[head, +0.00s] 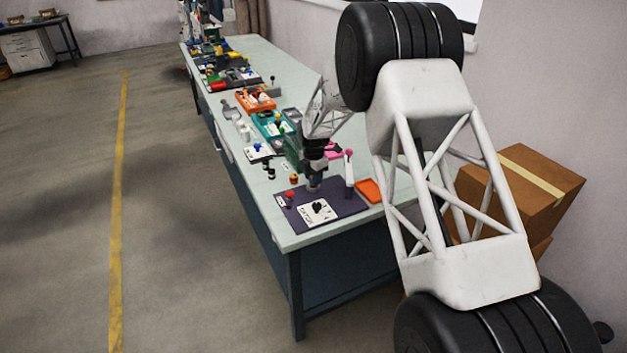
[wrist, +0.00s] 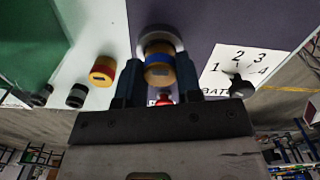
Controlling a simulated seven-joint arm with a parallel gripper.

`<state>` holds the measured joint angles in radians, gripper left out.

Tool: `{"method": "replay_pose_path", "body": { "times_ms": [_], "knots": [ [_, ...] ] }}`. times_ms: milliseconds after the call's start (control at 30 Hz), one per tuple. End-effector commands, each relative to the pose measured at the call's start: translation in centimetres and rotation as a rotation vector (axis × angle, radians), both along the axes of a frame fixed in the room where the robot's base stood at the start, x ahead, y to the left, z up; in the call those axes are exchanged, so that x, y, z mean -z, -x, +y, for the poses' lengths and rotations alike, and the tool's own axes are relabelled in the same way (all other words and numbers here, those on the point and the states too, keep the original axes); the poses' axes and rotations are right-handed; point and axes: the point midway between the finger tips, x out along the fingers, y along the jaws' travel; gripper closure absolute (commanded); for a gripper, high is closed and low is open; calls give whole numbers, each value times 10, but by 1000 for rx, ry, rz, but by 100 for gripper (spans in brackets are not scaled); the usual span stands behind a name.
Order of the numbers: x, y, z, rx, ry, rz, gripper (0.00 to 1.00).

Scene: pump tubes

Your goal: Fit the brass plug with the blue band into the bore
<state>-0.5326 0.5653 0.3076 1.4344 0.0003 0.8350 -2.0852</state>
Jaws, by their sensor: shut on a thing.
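My gripper (wrist: 158,82) is shut on the brass plug with the blue band (wrist: 158,72), which sits between its two fingers. A grey round collar (wrist: 158,36) shows just beyond the plug, in line with it. The bore itself is hidden, and I cannot tell whether the plug's end is inside the collar or only near it. In the head view my gripper (head: 314,184) points down, low over the purple mat (head: 350,203); the plug is too small there to make out.
A brass plug with a red band (wrist: 102,71) and two black plugs (wrist: 77,95) stand beside the mat. A white dial plate (head: 328,216) and a red button (head: 289,193) are on the mat. A white upright post (head: 349,170) and an orange tray (head: 370,191) are to the right.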

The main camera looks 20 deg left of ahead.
Motion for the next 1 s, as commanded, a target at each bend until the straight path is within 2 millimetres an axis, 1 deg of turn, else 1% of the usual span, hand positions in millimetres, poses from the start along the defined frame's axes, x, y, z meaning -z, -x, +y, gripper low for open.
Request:
{"method": "replay_pose_path", "body": {
  "times_ms": [33, 133, 600, 633, 700, 800, 1000],
  "knots": [
    [5, 0, 0, 0, 1, 1, 98],
    [11, 0, 0, 0, -1, -1, 98],
    [16, 0, 0, 0, 0, -1, 98],
    [17, 0, 0, 0, 0, -1, 66],
    [16, 0, 0, 0, -1, -1, 55],
    [16, 0, 0, 0, -1, -1, 42],
    [16, 0, 0, 0, -1, -1, 42]
  ]
}}
